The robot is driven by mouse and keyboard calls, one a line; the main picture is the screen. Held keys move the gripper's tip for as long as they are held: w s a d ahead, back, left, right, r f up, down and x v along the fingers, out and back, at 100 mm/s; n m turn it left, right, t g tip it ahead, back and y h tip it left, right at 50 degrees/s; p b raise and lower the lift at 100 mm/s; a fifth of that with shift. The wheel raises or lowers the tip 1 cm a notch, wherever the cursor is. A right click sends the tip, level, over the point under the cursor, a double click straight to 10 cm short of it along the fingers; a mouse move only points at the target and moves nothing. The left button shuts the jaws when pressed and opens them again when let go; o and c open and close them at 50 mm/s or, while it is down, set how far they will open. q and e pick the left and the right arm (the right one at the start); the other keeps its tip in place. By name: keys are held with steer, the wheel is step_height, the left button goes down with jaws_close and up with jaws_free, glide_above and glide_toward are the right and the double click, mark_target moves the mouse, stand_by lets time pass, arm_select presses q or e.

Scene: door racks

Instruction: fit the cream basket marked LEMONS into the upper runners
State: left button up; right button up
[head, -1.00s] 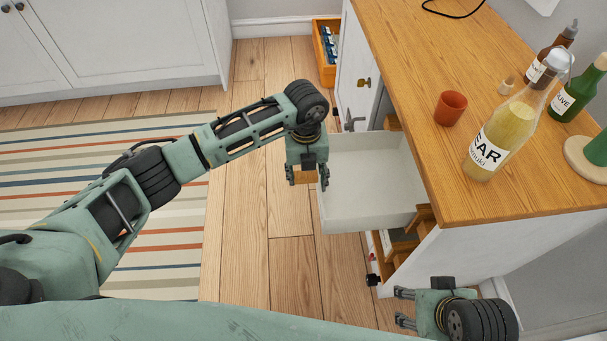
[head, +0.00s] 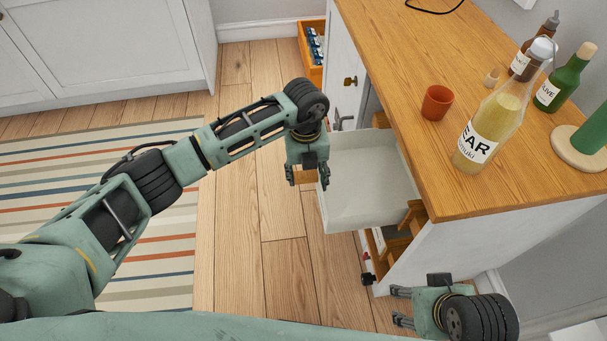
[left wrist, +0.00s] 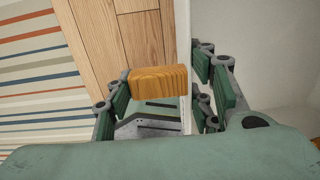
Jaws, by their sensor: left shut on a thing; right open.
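The cream basket (head: 362,200) is partly under the counter's edge, its far end hidden inside the open cabinet (head: 440,255). It looks empty, and its LEMONS marking does not show. My left gripper (head: 308,178) is at the basket's outer end, shut on its wooden handle. In the left wrist view the handle (left wrist: 158,83) lies between the fingers, with the right-hand fingers over the basket's inside (left wrist: 260,50). Wooden runners (head: 412,214) show beside and below the basket; I cannot tell whether it is seated in them. My right gripper (head: 402,306) is open and empty near the cabinet's lower corner.
On the counter (head: 400,80) stand an orange cup (head: 437,103), a large yellow bottle (head: 492,125) and other bottles. Wooden floor (head: 250,230) and a striped rug (head: 90,185) lie clear at left.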

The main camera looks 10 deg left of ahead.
mark_target(329, 188)
arm_select(q)
steer(key=shift+w+d+b, duration=0.15)
steer(key=shift+d+b, duration=0.1)
steer(key=shift+d, duration=0.35)
steer(key=shift+w+d+b, duration=0.15)
steer(key=shift+d+b, duration=0.05)
steer(key=shift+d, duration=0.35)
arm_select(e)
steer(key=shift+f, duration=0.45)
arm_select(q)
steer(key=shift+w+d, duration=0.1)
steer(key=shift+d, duration=0.05)
arm_select(e)
steer(key=shift+w+a, duration=0.1)
steer(key=shift+w, duration=0.25)
